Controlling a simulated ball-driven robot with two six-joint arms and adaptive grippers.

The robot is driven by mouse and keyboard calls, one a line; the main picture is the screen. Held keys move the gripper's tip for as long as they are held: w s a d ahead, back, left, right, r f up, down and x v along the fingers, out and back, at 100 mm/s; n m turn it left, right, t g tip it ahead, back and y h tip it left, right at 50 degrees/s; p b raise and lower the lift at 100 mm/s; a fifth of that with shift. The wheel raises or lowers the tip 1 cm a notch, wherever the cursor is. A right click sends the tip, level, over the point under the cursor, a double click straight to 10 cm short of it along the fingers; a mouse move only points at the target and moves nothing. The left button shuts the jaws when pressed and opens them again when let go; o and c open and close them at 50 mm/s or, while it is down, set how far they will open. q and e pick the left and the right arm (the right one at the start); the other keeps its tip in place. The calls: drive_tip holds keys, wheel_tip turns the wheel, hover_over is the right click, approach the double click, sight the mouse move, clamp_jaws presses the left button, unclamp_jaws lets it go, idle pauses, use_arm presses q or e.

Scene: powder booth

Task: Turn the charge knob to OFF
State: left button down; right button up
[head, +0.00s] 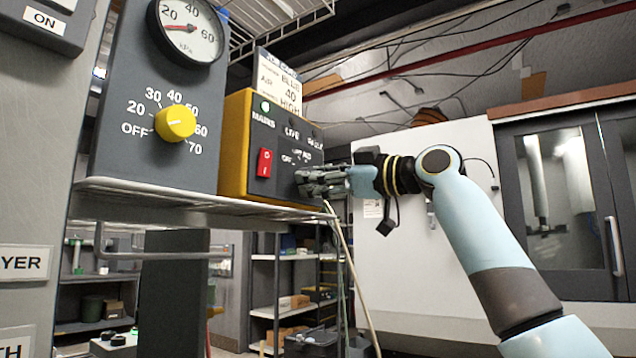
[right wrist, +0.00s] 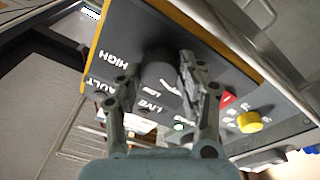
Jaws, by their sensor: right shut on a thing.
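The charge knob (right wrist: 158,72) is a dark round knob on the front of the yellow-edged control box (head: 237,130). In the right wrist view it sits between the two fingers of my right gripper (right wrist: 160,80). In the head view this gripper (head: 304,181) reaches the panel from the right, is shut on the knob and hides most of it. The words OFF, LOW, MED and HIGH belong to the panel, some of them partly hidden. Which setting the knob points at I cannot tell. My left gripper is not in view.
A red rocker switch (head: 264,163) and a lit green lamp (head: 265,106) are on the same panel. A yellow dial (head: 175,122) and a gauge (head: 187,27) are on the grey box at left. A wire shelf (head: 190,197) carries both boxes.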

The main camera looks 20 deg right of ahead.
drive_tip(key=shift+f, duration=0.1)
drive_tip(key=o, duration=1.1)
drive_tip(key=shift+o, duration=0.2)
drive_tip(key=v, duration=1.2)
